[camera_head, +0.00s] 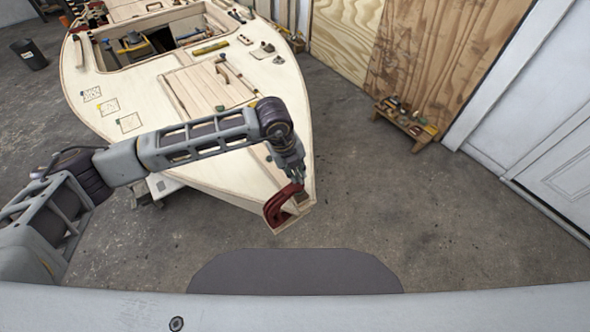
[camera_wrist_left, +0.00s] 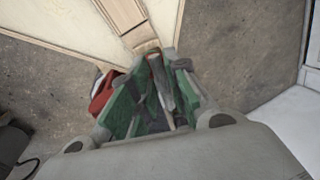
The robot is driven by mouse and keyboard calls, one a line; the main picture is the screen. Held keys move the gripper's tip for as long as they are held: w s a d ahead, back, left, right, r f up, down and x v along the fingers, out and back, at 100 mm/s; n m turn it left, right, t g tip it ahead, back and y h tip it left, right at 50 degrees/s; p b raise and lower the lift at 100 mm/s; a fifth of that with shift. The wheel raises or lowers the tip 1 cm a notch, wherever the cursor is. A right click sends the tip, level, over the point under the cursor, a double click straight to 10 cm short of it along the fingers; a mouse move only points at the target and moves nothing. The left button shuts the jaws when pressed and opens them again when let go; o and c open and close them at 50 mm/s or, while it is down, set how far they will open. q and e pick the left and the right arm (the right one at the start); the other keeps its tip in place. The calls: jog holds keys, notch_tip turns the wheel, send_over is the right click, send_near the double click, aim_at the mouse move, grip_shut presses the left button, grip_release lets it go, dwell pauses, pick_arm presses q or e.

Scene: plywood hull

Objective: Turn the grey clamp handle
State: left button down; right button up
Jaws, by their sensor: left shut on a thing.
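A red clamp (camera_head: 276,209) sits at the pointed bow tip of the plywood hull (camera_head: 225,180). Part of its red body shows in the left wrist view (camera_wrist_left: 103,92), at the left of the fingers. My left gripper (camera_head: 296,183) is above the bow tip, right beside the clamp, pointing down. In the left wrist view my left gripper (camera_wrist_left: 155,98) has its green-padded fingers shut around the grey clamp handle (camera_wrist_left: 160,80), which is mostly hidden between them. My right gripper does not show.
Hand tools lie on the deck around the open cockpit (camera_head: 165,40). A small wooden bench (camera_head: 405,122) with items stands by the plywood sheets at the right. A dark bin (camera_head: 29,55) stands at the far left. The concrete floor right of the bow is clear.

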pick_arm(q)
jog(key=shift+w+d+m+b, duration=0.1)
jog(key=shift+m+b, duration=0.6)
jog(key=shift+b, duration=0.2)
jog(key=shift+m+b, duration=0.4)
jog(key=shift+b, duration=0.05)
jog(key=shift+d+m+g+b, duration=0.1)
jog(key=shift+m+g+b, duration=0.2)
jog(key=shift+m+b, duration=0.5)
jog(key=shift+w+m+b, duration=0.1)
jog(key=shift+m+b, duration=0.5)
jog(key=shift+b, duration=0.2)
jog(key=shift+r, duration=0.1)
jog(key=c, duration=1.7)
grip_release()
jog(key=shift+o, duration=0.9)
jog(key=shift+r, duration=0.25)
jog(key=v, duration=1.1)
jog(key=shift+a+r, duration=0.15)
jog(key=shift+a, duration=0.05)
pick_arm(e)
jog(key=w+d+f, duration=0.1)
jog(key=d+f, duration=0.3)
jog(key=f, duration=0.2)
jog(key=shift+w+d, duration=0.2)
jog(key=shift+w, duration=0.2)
